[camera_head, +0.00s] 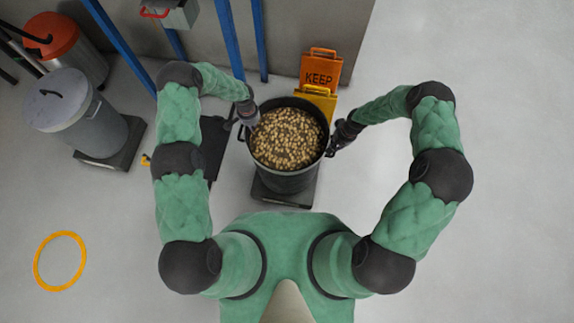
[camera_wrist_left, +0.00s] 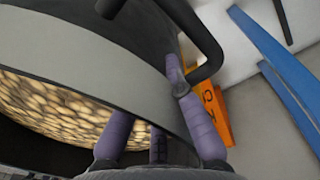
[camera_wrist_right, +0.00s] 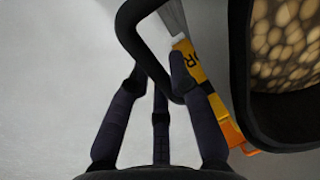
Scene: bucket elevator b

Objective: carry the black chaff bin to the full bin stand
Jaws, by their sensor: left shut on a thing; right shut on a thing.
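The black chaff bin (camera_head: 286,181) is upright and filled with pale tan pieces (camera_head: 288,138); it sits over a dark low plate (camera_head: 284,198) in the head view. I cannot tell whether it touches the plate. My left gripper (camera_head: 247,116) is shut at the bin's left side, fingers (camera_wrist_left: 158,120) around the wall at the rim beside a black handle (camera_wrist_left: 211,48). My right gripper (camera_head: 340,138) is shut on the black handle (camera_wrist_right: 134,38) at the right side. Which plate is the full bin stand is not clear.
A grey lidded bin (camera_head: 85,117) stands on a dark plate at left, with an orange-lidded bin (camera_head: 52,38) behind. Another dark plate (camera_head: 213,143) lies left of the black bin. Orange (camera_head: 318,66) and yellow signs stand behind it. Floor at right is clear.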

